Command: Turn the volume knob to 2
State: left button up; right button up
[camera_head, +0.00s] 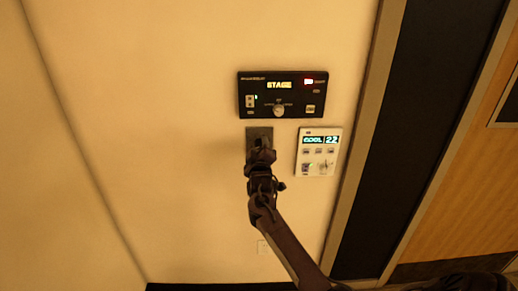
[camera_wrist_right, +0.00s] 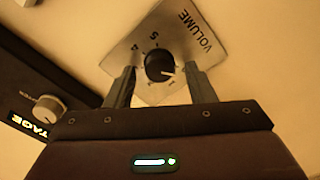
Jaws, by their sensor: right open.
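The volume plate (camera_head: 259,133) is a small grey square on the wall, partly hidden behind my right gripper (camera_head: 260,151) in the head view. In the right wrist view the plate (camera_wrist_right: 188,42) reads VOLUME and carries a round black knob (camera_wrist_right: 160,67) with a pale pointer mark towards the picture's right. My right gripper (camera_wrist_right: 161,70) is open, with one finger on each side of the knob and visible space between. My left gripper is out of view.
A black panel (camera_head: 249,86) with a STAGE display and a silver knob (camera_head: 278,111) is just above the plate. A white thermostat (camera_head: 299,160) reading COOL 22 is close at the right. The wall at the left is bare.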

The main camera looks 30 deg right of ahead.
jog(key=c, duration=1)
jog(key=shift+o, duration=0.2)
jog(key=m+b, duration=0.2)
jog(key=m, duration=0.2)
jog(key=shift+m, duration=0.4)
jog(key=m+b, duration=0.2)
jog(key=m, duration=0.3)
jog(key=m+b, duration=0.2)
jog(key=m, duration=0.2)
jog(key=shift+s+d+f+m, duration=0.1)
jog(key=shift+m, duration=0.3)
jog(key=shift+d+m+b, duration=0.1)
jog(key=shift+m+b, duration=1.25)
jog(key=shift+m, duration=1.15)
